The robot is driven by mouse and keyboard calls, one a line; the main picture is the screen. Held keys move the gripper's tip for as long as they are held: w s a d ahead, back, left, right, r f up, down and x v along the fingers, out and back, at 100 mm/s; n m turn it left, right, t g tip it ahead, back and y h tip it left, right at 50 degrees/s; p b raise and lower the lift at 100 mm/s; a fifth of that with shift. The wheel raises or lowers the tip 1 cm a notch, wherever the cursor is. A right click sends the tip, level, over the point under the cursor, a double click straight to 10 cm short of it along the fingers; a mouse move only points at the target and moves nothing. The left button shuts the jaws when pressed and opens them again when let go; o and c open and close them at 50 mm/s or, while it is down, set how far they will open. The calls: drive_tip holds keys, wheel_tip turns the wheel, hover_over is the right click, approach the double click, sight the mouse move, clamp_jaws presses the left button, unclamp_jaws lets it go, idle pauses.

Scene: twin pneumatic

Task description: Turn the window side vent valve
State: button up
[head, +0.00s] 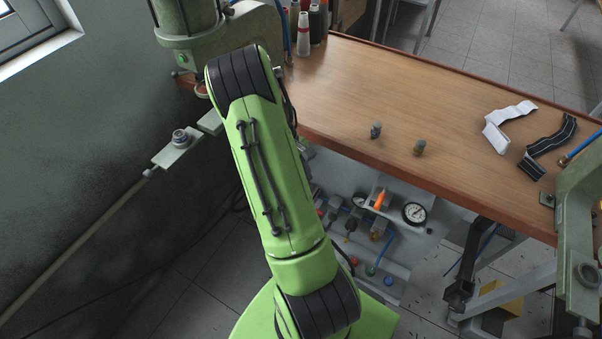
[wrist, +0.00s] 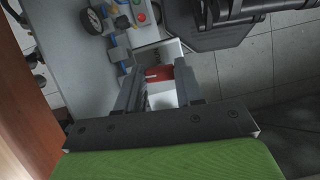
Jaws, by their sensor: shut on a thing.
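In the wrist view my gripper (wrist: 157,80) has its two grey fingers on either side of a small red part (wrist: 158,72) and is shut on it. The red part looks like the handle of the window side vent valve; its body is mostly hidden by the fingers. A white block or plate sits around and behind it. In the head view my green arm covers my gripper. The pneumatic panel (head: 398,262) under the bench shows to the right of my arm, with an upright orange handle (head: 381,199) on it.
The panel carries a pressure gauge (head: 414,212), a red button (head: 355,262) and a green button (head: 371,269). The wooden bench (head: 440,105) overhangs it. A black pedal bracket (head: 463,270) stands to the right. A grey wall and a long rod (head: 90,235) are at left.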

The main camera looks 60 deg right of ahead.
drive_tip(key=shift+n, duration=0.6)
drive_tip(key=o, duration=1)
drive_tip(key=shift+o, duration=0.2)
drive_tip(key=p+v, duration=0.4)
drive_tip(key=v, duration=1.1)
drive_tip(key=shift+a+r, duration=0.35)
drive_tip(key=shift+r, duration=0.05)
drive_tip(key=shift+w, duration=0.1)
